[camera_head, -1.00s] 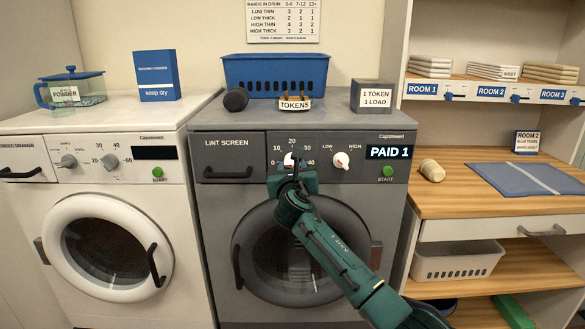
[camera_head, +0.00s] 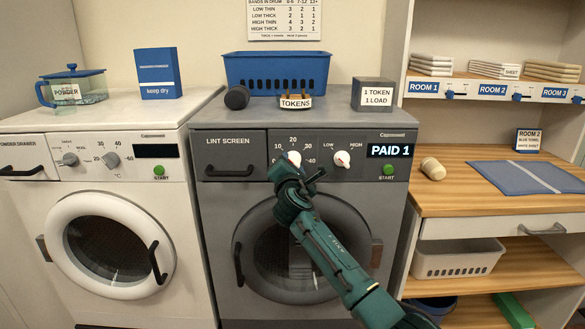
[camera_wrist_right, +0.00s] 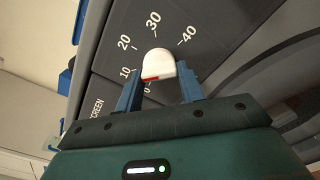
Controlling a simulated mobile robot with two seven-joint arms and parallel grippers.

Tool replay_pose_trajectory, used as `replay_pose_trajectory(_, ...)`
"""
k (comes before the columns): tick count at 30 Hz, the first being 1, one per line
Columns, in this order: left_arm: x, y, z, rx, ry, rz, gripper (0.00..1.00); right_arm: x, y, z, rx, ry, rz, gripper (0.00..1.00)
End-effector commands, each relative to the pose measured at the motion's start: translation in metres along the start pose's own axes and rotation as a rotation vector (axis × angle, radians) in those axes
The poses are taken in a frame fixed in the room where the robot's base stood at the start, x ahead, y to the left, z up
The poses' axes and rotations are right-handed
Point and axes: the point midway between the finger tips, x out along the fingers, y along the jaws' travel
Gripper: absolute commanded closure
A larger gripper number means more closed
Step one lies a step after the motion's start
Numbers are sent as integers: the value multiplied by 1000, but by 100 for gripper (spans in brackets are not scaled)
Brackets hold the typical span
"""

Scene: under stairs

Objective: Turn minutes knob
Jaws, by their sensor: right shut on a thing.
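The minutes knob (camera_head: 293,157) is a white knob on the grey dryer's panel, with a scale of numbers around it. In the right wrist view the knob (camera_wrist_right: 159,63) has a red mark on its lower left, near the 0 and 10 labels. My right gripper (camera_head: 290,167) is shut on the knob, with one blue finger on each side in the wrist view (camera_wrist_right: 160,84). Its exact setting is hard to read. The panel display (camera_head: 389,151) reads PAID 1. My left gripper is not in view.
To the right on the panel are a LOW/HIGH knob (camera_head: 342,159) and a green START button (camera_head: 388,169). The lint screen handle (camera_head: 228,171) is to the left. A blue basket (camera_head: 277,73) and a token box (camera_head: 372,95) stand on top.

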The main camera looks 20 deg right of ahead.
Motion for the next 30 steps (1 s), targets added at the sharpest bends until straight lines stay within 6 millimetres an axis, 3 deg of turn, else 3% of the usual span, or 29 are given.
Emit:
replay_pose_trajectory(17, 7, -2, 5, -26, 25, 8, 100, 0, 1, -2, 552, 1, -1, 85)
replay_pose_trajectory(30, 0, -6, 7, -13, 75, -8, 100, 0, 2, -1, 970, 1, -2, 85)
